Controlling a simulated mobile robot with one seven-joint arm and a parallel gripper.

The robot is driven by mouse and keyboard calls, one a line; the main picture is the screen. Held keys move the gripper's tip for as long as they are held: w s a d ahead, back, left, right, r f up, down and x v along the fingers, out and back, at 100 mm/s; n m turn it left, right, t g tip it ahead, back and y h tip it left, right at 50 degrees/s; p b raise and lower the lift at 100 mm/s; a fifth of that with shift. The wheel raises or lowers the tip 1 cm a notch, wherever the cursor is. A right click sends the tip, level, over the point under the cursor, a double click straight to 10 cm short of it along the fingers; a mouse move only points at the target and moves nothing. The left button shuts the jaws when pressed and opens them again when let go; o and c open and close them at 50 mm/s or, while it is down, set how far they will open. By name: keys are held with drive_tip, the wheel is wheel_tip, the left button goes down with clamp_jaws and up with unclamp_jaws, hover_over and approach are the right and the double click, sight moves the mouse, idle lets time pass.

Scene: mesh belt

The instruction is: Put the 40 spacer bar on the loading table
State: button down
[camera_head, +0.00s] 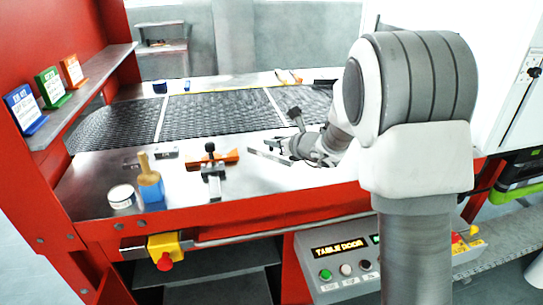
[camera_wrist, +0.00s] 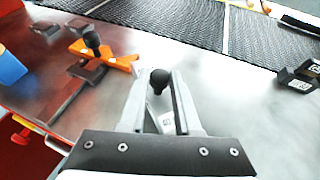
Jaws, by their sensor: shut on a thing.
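My gripper (camera_head: 283,147) is low over the right part of the steel loading table (camera_head: 240,190). In the wrist view my gripper (camera_wrist: 158,85) is shut on a grey bar (camera_wrist: 165,122) with a black ball knob (camera_wrist: 159,78). The fingers hide much of the bar. I cannot tell whether it touches the table.
An orange piece (camera_head: 228,158) and a black-knobbed grey fixture (camera_head: 211,172) lie left of my gripper. A blue cup with a brush (camera_head: 150,187) and a white tin (camera_head: 121,196) stand further left. Dark labelled blocks (camera_wrist: 297,80) lie right. The mesh belt (camera_head: 215,114) is behind.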

sight(274, 154)
drive_tip(key=shift+w+a+f, duration=0.25)
drive_tip(key=shift+a+f, duration=0.1)
drive_tip(key=shift+f+b, duration=0.35)
drive_tip(key=shift+f, duration=1.5)
drive_tip(key=shift+f, duration=0.2)
drive_tip(key=c, duration=0.6)
unclamp_jaws()
